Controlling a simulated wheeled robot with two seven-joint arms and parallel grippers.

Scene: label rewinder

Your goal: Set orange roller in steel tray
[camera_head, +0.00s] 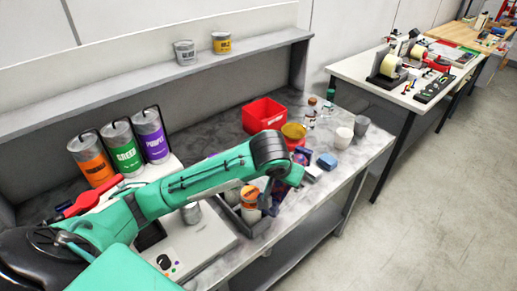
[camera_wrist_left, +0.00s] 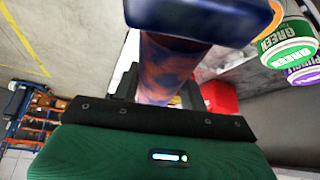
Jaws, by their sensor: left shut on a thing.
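My left gripper (camera_wrist_left: 165,100) is shut on a dark blue and orange piece in the left wrist view. Its cylinder, the orange roller (camera_wrist_left: 168,68), is smeared orange and dark blue. A wider dark blue part with an orange edge (camera_wrist_left: 200,18) lies across its far end. In the head view my left arm reaches over the bench, and its wrist and dark blue patches near it hide most of the grip. A grey tray (camera_head: 257,228), possibly the steel tray, lies under the forearm, partly hidden. An orange-labelled jar (camera_head: 250,197) stands in it. My right gripper is not in view.
A red bin (camera_head: 264,115), a yellow-topped tub (camera_head: 293,131), white cup (camera_head: 343,138), grey cup (camera_head: 360,125) and blue block (camera_head: 327,160) stand on the bench. Orange, green (camera_head: 122,147) and purple cans are at the left. A metal cup (camera_head: 191,213) stands nearer.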

